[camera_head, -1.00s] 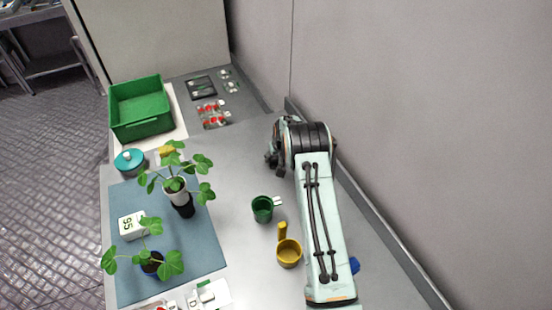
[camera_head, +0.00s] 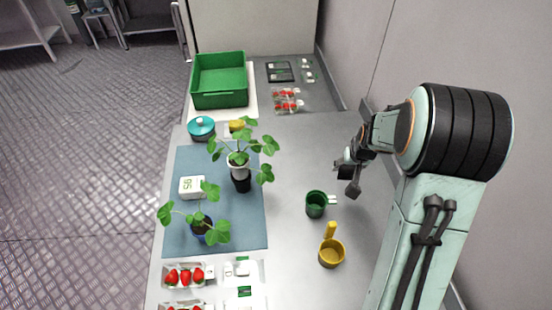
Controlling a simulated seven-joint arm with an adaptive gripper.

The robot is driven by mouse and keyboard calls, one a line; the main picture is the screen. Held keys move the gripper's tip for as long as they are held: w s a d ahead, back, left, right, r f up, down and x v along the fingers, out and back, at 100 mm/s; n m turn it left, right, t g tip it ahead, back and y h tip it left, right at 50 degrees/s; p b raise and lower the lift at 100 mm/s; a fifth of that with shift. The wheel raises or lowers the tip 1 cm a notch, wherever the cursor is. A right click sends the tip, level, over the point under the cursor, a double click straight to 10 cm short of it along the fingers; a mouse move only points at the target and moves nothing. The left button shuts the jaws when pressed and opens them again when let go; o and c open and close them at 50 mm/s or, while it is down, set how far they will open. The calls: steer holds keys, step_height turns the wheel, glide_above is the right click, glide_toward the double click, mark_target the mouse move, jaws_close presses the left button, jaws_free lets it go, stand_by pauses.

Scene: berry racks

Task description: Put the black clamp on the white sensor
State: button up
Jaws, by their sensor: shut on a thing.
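My gripper (camera_head: 348,172) is right of the green cup, above the bare grey table. It is shut on a dark thing (camera_head: 353,188) that looks like the black clamp; it is small and partly merged with the dark fingers. A white box with dark digits (camera_head: 191,187), which looks like the white sensor, stands on the blue-grey mat (camera_head: 215,235) at left, well apart from my gripper. Small white pieces (camera_head: 240,268) lie on a white card at the front.
Two potted plants (camera_head: 240,165) (camera_head: 203,229) flank the white box. A green cup (camera_head: 316,205) and yellow cup (camera_head: 331,253) stand between mat and arm. A green crate (camera_head: 220,80), teal pot (camera_head: 201,128) and strawberry trays (camera_head: 288,99) sit further off. A wall rises at right.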

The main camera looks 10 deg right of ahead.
steer(key=shift+s, duration=0.1)
steer(key=s+a+r+n+y, duration=0.15)
steer(key=a+n, duration=0.25)
steer(key=a, duration=0.7)
steer(key=s+a+r+n+g+y, duration=0.1)
steer(key=a+r+n, duration=0.15)
steer(key=a, duration=0.85)
steer(key=s+a+r+n+y, duration=0.15)
steer(key=a+n, duration=0.25)
steer(key=a, duration=0.7)
glide_toward(189, 182)
steer(key=shift+w+a+f, duration=0.65)
steer(key=shift+a+f, duration=0.2)
steer(key=shift+f, duration=0.05)
steer(key=shift+w+a+f, duration=0.2)
steer(key=shift+w+f, duration=0.15)
steer(key=shift+f, duration=0.1)
steer(key=shift+w+f, duration=0.1)
steer(key=shift+f, duration=1.55)
steer(key=shift+f, duration=0.1)
